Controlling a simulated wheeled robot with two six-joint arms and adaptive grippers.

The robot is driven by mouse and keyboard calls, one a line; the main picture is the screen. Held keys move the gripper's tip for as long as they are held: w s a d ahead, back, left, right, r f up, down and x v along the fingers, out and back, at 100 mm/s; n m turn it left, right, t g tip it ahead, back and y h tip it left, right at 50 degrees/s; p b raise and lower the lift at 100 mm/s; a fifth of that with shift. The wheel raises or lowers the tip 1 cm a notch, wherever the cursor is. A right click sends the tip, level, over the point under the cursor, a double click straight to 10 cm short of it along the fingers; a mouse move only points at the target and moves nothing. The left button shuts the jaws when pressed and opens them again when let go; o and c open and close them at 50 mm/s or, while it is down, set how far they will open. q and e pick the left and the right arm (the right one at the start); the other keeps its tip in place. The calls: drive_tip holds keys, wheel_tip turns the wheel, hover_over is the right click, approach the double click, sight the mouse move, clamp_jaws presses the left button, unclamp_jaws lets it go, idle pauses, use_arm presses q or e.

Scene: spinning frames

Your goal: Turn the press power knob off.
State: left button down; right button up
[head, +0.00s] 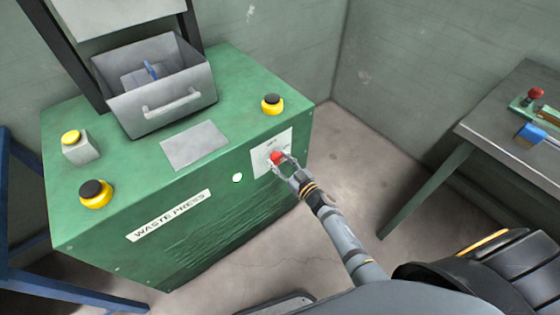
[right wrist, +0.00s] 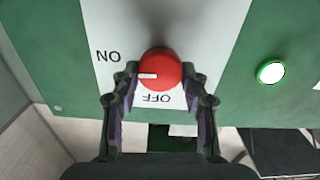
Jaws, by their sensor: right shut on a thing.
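The red power knob (head: 276,157) is on a white plate (head: 262,162) on the front of the green waste press (head: 80,225). In the right wrist view the knob (right wrist: 160,66) has a white pointer line directed left in the picture, just below the upside-down ON label (right wrist: 108,57). The upside-down OFF label (right wrist: 156,98) is below the knob. My right gripper (head: 284,163) is shut on the knob, with one finger at each side; it also shows in the right wrist view (right wrist: 160,84). My left gripper is not in view.
A round white light (head: 238,177) is left of the plate. Black-topped yellow buttons (head: 272,104) and a grey bin (head: 160,85) are on the press top. A workbench (head: 500,130) stands at right, with open floor (head: 355,185) between.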

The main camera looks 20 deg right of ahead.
drive_tip(key=n, duration=0.4)
drive_tip(key=shift+a, duration=0.1)
drive_tip(key=n, duration=0.3)
drive_tip(key=shift+s+f+n, duration=0.1)
drive_tip(key=shift+f+n, duration=0.05)
drive_tip(key=shift+n, duration=0.15)
drive_tip(key=n+b, duration=0.1)
drive_tip(key=n, duration=0.2)
drive_tip(key=shift+a+f+n, duration=0.1)
drive_tip(key=shift+n, duration=0.2)
drive_tip(key=n+b, duration=0.1)
drive_tip(key=n, duration=0.3)
drive_tip(key=shift+n+b, duration=0.5)
drive_tip(key=shift+n, duration=0.5)
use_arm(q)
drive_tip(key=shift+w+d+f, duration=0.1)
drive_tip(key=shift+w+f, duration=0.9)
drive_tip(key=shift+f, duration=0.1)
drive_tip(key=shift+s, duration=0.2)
use_arm(e)
drive_tip(key=shift+f, duration=0.1)
